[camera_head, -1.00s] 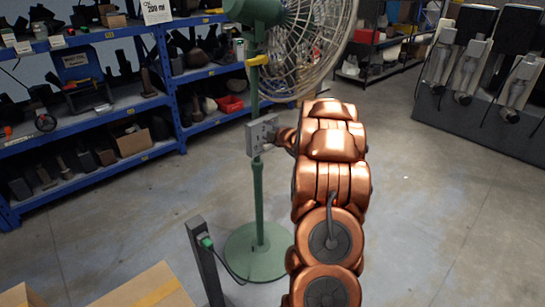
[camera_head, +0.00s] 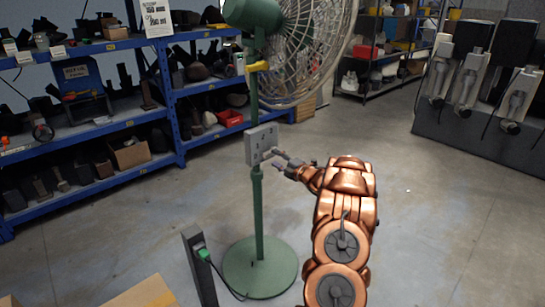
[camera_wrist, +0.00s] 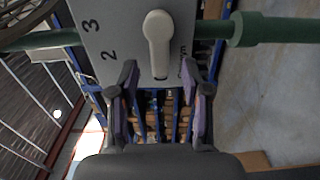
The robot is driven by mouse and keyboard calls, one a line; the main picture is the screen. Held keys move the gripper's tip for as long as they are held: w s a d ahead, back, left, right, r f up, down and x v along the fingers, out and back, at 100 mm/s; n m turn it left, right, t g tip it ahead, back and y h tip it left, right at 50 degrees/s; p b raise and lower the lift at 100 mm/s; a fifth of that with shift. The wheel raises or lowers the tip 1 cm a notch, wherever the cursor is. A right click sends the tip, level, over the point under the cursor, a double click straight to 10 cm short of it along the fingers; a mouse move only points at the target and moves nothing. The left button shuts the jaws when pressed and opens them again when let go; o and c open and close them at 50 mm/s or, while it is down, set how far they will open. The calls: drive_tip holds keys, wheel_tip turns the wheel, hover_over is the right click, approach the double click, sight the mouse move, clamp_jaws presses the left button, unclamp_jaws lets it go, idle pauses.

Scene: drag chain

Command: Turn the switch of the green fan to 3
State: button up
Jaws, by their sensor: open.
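The green fan (camera_head: 254,14) stands upright on a green pole and round base (camera_head: 260,280). Its grey switch box (camera_head: 261,139) is fixed to the pole. In the wrist view the box face (camera_wrist: 120,20) shows the marks 3 and 2 left of a pale lever knob (camera_wrist: 158,40). The knob's narrow end points down in the picture, toward my gripper; small lettering to its right is partly hidden. My gripper (camera_wrist: 160,75) is open and empty, its fingers either side of the knob's line, just below it. In the head view my gripper (camera_head: 280,160) is right of the box.
Blue shelves (camera_head: 120,85) with tools and boxes stand behind at the left. A dark post (camera_head: 200,265) with a green plug stands left of the fan base. A cardboard box (camera_head: 145,292) is at the bottom left. The floor at the right is open.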

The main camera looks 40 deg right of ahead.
sight(270, 155)
drive_tip(key=shift+w, duration=1.6)
drive_tip(key=shift+c, duration=0.2)
clamp_jaws()
